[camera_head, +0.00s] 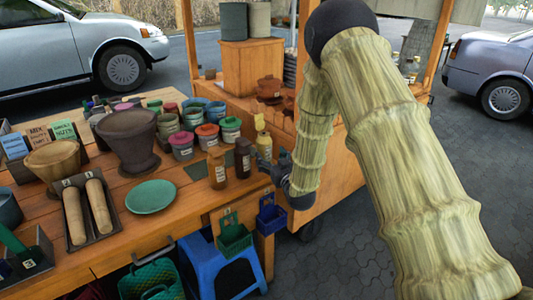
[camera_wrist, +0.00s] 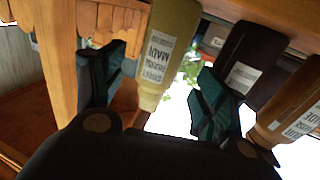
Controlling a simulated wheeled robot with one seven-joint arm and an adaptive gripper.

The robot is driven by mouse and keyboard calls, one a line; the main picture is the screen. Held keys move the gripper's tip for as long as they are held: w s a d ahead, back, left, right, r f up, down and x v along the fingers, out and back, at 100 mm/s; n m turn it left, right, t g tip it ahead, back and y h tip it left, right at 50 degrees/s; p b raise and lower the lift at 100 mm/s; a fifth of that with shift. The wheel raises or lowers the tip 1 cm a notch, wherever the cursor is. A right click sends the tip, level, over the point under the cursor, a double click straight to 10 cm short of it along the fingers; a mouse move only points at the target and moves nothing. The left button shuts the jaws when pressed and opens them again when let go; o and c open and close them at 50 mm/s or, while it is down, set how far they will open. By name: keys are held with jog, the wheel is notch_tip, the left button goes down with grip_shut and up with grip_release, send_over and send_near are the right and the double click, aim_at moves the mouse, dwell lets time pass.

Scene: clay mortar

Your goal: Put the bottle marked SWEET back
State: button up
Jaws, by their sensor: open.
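Three labelled squeeze bottles stand in a row near the right end of the wooden table: a brown one (camera_head: 217,170), a dark one (camera_head: 243,160) and a yellow one (camera_head: 264,147). I cannot make out which is marked SWEET. My gripper (camera_head: 281,165) is at the table's right end, beside the yellow bottle. In the wrist view my gripper (camera_wrist: 158,72) is open, and the yellow bottle (camera_wrist: 178,35) shows between its fingers. The dark bottle (camera_wrist: 250,58) and brown bottle (camera_wrist: 291,108) show to the right, beyond the right finger. Contact with the yellow bottle cannot be told.
Coloured lidded tubs (camera_head: 181,147) stand behind the bottles. A dark mortar (camera_head: 128,135), a green plate (camera_head: 151,197) and a tray with two pestles (camera_head: 62,190) are to the left. Green (camera_head: 235,240) and blue (camera_head: 271,217) baskets hang at the table's end, above a blue stool (camera_head: 205,268).

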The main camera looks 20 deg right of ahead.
jog(key=s+a+f+m+g+h, duration=0.15)
jog(key=s+f+g, duration=0.75)
jog(key=s+f, duration=1.75)
jog(key=s+a+f+g, duration=0.1)
jog(key=s+f+g, duration=0.2)
jog(key=s, duration=0.7)
jog(key=s+a+f+g, duration=0.1)
jog(key=s+f+g, duration=0.2)
jog(key=s, duration=0.7)
jog(key=s+a+f+g, duration=0.1)
jog(key=s+f+g, duration=0.2)
jog(key=s, duration=0.7)
jog(key=shift+s+a+f, duration=0.2)
jog(key=shift+s+f, duration=0.05)
jog(key=shift+f, duration=0.05)
